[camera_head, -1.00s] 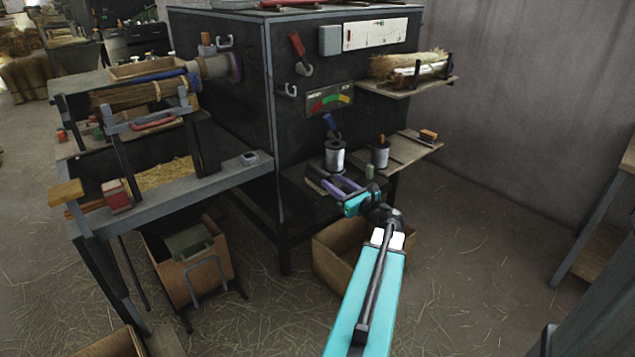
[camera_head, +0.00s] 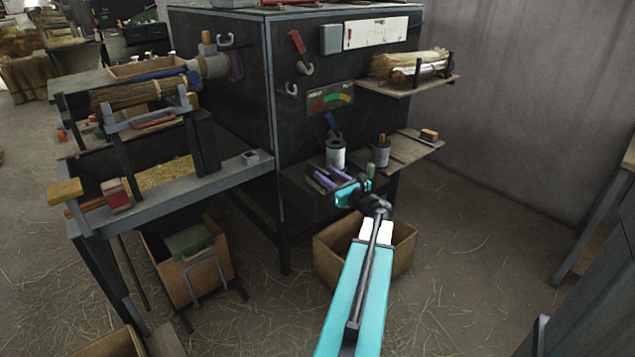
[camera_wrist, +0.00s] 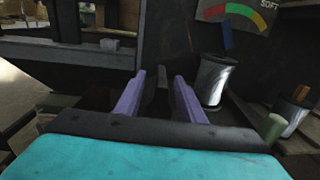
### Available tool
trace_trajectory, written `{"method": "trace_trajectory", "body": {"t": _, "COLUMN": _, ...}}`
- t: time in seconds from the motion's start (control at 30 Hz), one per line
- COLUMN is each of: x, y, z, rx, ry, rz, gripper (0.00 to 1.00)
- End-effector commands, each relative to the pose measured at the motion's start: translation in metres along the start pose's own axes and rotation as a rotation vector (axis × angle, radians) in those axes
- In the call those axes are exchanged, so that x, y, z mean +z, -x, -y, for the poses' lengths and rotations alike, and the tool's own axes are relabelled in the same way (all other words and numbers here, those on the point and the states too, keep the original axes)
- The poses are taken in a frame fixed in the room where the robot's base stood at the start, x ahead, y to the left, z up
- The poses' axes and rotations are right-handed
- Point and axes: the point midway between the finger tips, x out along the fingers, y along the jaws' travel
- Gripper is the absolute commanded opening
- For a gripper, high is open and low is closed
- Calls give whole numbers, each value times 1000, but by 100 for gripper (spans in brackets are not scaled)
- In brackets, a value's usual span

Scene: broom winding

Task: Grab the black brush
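My gripper (camera_head: 331,177) has two purple fingers and reaches over the low dark shelf at the front of the black machine. In the wrist view my gripper (camera_wrist: 159,82) is open, with a clear gap between its fingers. A narrow dark grey shape (camera_wrist: 161,77) shows in that gap, farther off. It may be the black brush, but I cannot tell for sure. No contact with the fingers is visible. The fingers and wrist hide part of the shelf.
A silver wire spool (camera_head: 336,154) stands close to the right of the fingers; it also shows in the wrist view (camera_wrist: 214,80). A second spool (camera_head: 381,153) and a green cylinder (camera_head: 371,170) are further right. A cardboard box (camera_head: 402,250) sits below.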

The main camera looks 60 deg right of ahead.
Motion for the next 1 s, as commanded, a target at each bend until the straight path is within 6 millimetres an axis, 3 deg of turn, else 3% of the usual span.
{"method": "trace_trajectory", "body": {"t": 0.1, "x": -1, "y": -19, "z": 1, "rx": 2, "ry": 0, "rz": 1, "gripper": 36}}
{"method": "trace_trajectory", "body": {"t": 0.3, "x": -1, "y": -37, "z": 1, "rx": 0, "ry": -1, "rz": 0, "gripper": 36}}
{"method": "trace_trajectory", "body": {"t": 0.77, "x": 0, "y": -41, "z": 1, "rx": -1, "ry": -1, "rz": 0, "gripper": 36}}
{"method": "trace_trajectory", "body": {"t": 1.0, "x": -1, "y": -58, "z": 3, "rx": -1, "ry": -1, "rz": 0, "gripper": 36}}
